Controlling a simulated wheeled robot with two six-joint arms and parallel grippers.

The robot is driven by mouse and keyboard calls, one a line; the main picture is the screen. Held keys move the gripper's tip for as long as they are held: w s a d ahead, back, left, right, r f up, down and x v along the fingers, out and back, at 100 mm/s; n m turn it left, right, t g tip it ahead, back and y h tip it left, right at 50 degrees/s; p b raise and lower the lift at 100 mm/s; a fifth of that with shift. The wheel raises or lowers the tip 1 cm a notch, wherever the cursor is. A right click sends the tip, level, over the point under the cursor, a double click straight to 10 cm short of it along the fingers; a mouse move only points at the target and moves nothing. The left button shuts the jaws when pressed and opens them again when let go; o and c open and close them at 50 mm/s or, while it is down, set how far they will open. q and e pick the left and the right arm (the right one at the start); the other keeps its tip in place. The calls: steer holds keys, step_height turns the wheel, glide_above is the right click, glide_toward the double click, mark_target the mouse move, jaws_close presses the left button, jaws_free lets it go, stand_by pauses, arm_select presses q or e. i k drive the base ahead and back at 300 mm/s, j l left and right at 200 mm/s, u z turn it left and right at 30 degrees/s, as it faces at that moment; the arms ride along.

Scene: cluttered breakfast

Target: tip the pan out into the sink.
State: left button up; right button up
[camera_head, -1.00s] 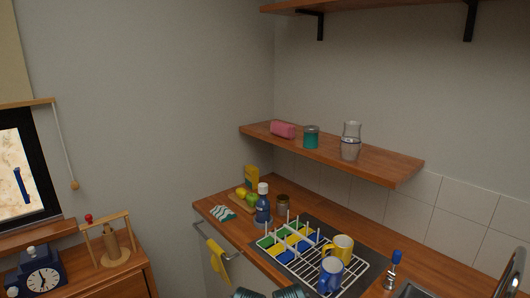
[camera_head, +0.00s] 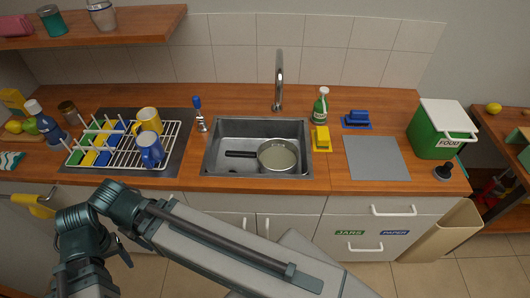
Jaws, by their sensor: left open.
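The pan (camera_head: 277,156) sits upright inside the metal sink (camera_head: 213,160), towards its right side. Its dark handle points left, and a dull greenish-beige surface shows inside it; I cannot tell whether this is liquid or the pan's bottom. My left arm crosses the lower left of the view, in front of the counter. My left gripper (camera_head: 86,284) hangs at the bottom left edge, well away from the pan, open, with its tips cut off or hard to see. My right gripper is out of view.
A tall tap (camera_head: 279,80) stands behind the sink. Left of it are a whisk-like tool (camera_head: 199,115) and a dish rack (camera_head: 112,160) with mugs. Right of it are a yellow sponge (camera_head: 321,138), a green bottle (camera_head: 320,105), a grey mat (camera_head: 376,158) and a green food bin (camera_head: 432,135).

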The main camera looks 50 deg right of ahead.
mark_target(276, 156)
steer(key=z, duration=0.4)
steer(key=k+z, duration=0.15)
steer(key=z, duration=0.7)
steer(key=k+z, duration=0.15)
steer(key=z, duration=0.25)
